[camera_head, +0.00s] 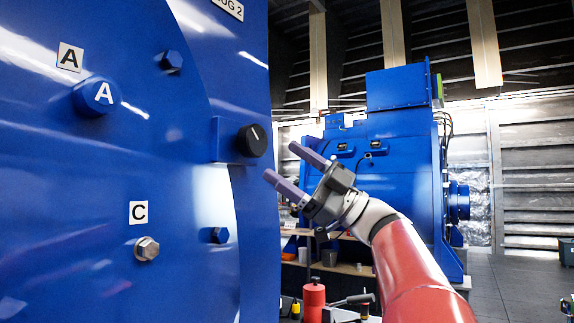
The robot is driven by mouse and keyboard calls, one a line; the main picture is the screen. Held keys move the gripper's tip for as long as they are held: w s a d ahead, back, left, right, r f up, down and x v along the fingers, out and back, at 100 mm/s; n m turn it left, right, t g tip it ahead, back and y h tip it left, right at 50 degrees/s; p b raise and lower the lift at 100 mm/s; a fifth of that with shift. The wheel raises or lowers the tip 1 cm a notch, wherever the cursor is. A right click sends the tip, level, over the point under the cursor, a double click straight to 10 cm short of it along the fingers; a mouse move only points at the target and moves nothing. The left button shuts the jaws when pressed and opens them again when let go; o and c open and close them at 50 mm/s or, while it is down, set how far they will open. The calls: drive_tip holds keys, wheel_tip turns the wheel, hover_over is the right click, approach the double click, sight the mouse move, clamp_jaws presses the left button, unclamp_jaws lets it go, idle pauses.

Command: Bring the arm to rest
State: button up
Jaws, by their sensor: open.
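My gripper (297,168) is open and empty, on my red and white arm that reaches in from the lower right. Its two purple-grey fingers point up and left toward the big blue motor housing (60,200). The fingertips appear just right of and below a black knob (251,141) on the housing; I cannot tell the exact gap, but no contact shows. A blue cap marked A (96,97) sits under a white A label. A silver hex bolt (147,249) sits under a white C label (139,212).
Dark blue bolts (171,61) also sit on the housing. A second blue machine (390,150) stands behind my arm. Below are a red bottle-like container (313,298) and a shelf (345,268) with small items. Open grey floor (510,285) lies at the right.

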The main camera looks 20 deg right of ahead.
drive_tip(key=w+d+f+m+t+h, duration=0.1)
drive_tip(key=d+m+t+h, duration=0.1)
drive_tip(key=m+t+h, duration=0.7)
drive_tip(key=w+d+f+m+t+h, duration=0.1)
drive_tip(key=w+d+m+t+h, duration=0.15)
drive_tip(key=m+t+h, duration=0.6)
wheel_tip(320, 180, down, 16)
drive_tip(key=s+m+g+h, duration=0.2)
drive_tip(key=m+g+h, duration=0.6)
drive_tip(key=g+h, duration=0.1)
drive_tip(key=s+a+f+n+g+y, duration=0.1)
drive_tip(key=s+a+f+g, duration=0.2)
drive_tip(key=s+f, duration=0.4)
drive_tip(key=s+a+f+n+g+y, duration=0.1)
drive_tip(key=s+a+f+g, duration=0.3)
drive_tip(key=f, duration=1)
drive_tip(key=s+a+f+n+g+y, duration=0.1)
drive_tip(key=s+a+f+g, duration=0.2)
drive_tip(key=s+f+g, duration=0.3)
drive_tip(key=s+f, duration=0.4)
drive_tip(key=shift+a+f+y, duration=0.25)
drive_tip(key=shift+a+y, duration=0.05)
drive_tip(key=shift+y, duration=0.05)
